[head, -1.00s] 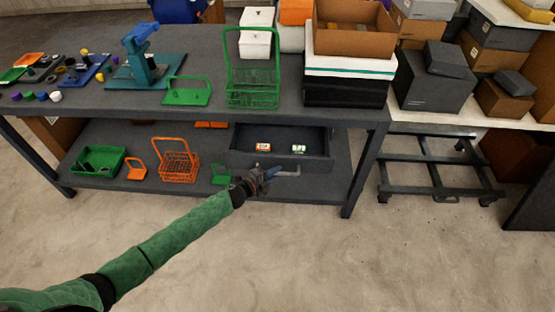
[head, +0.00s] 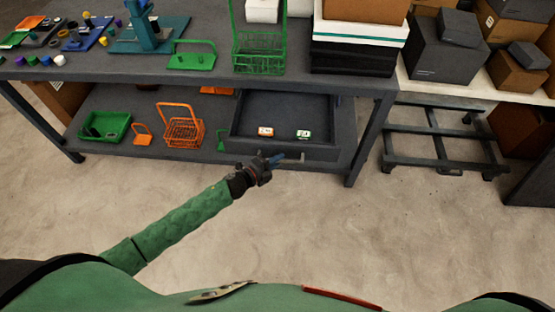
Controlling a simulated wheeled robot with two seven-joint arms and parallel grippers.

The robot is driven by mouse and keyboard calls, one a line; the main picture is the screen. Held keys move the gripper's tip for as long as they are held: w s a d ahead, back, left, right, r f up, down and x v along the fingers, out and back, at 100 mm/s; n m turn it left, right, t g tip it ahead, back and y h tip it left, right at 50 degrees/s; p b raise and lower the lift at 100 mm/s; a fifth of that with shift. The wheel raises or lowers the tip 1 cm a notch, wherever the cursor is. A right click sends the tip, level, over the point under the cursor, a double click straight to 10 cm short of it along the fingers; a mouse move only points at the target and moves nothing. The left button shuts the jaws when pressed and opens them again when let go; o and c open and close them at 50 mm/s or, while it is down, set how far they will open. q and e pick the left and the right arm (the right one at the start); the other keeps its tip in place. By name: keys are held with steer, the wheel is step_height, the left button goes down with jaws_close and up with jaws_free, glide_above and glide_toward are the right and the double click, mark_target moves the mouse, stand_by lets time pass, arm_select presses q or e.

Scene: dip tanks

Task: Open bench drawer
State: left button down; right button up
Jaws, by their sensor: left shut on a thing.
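The bench drawer (head: 250,143) hangs under the dark grey bench top (head: 300,78) and stands pulled out, with its inside showing. Two small items lie in it: an orange and white one (head: 265,132) and a green and white one (head: 303,134). The drawer's bar handle (head: 294,157) runs along its front. My left gripper (head: 277,160) is at the left part of the handle, shut on it; the fingers partly hide it. My right gripper is not in view.
A green basket (head: 258,55), a green holder (head: 192,57) and stacked boxes (head: 355,50) stand on the bench. The lower shelf holds an orange basket (head: 182,132) and a green tray (head: 104,127). A cart frame (head: 440,137) stands at right. The floor in front is clear.

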arm_select(q)
steer(key=c, duration=1.5)
jaws_free()
steer(key=shift+o, duration=0.2)
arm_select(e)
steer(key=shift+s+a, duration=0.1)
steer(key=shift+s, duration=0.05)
